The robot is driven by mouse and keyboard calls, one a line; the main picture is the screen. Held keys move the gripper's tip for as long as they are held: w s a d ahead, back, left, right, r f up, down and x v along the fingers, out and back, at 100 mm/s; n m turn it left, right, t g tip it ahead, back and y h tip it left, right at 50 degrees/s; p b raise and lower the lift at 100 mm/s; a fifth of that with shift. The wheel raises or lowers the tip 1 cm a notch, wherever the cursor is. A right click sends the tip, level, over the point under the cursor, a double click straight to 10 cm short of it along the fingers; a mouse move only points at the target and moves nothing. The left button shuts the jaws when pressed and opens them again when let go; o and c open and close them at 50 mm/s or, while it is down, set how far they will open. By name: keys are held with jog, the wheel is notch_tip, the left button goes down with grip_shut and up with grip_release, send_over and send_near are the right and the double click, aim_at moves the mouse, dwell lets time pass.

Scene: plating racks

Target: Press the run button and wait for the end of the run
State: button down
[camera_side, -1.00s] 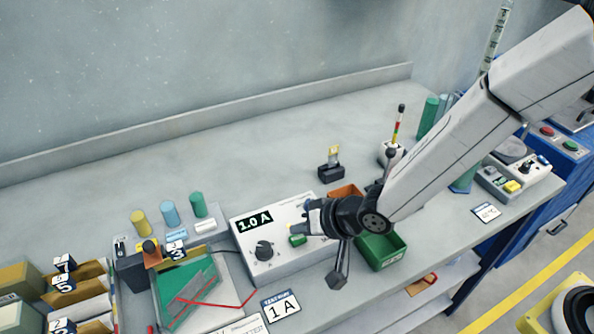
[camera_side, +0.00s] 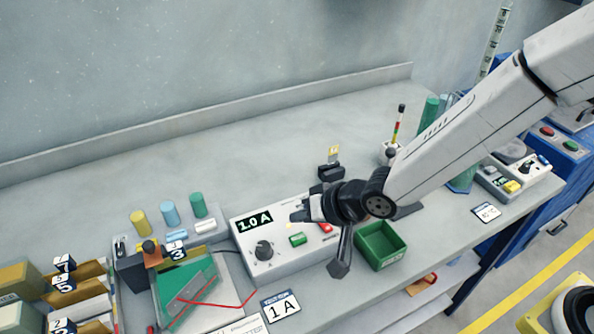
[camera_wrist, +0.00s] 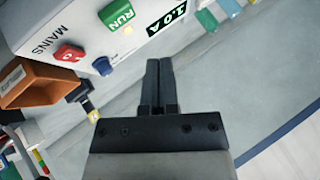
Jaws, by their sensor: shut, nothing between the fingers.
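The red MAINS button (camera_side: 326,228) sits to the right of the green one, partly hidden by my arm. My gripper (camera_side: 297,213) is shut and empty, above the back of the box and apart from the green button. In the wrist view my gripper (camera_wrist: 159,64) has its fingertips together.
A green bin (camera_side: 380,245) stands right of the box. An orange bin (camera_wrist: 40,84) and a blue knob (camera_wrist: 103,66) show in the wrist view. A small black holder (camera_side: 330,172) stands behind my gripper. The bench's back middle is clear.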

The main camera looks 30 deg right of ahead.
jog(key=shift+r, duration=0.8)
jog(key=s+d+n+g+h, duration=0.1)
jog(key=s+d, duration=0.4)
jog(key=d, duration=0.9)
jog(key=s+d+g+h, duration=0.3)
jog(key=s+d, duration=0.3)
jog(key=d, duration=0.8)
jog(key=shift+n+g+h, duration=0.4)
jog(key=shift+h, duration=0.3)
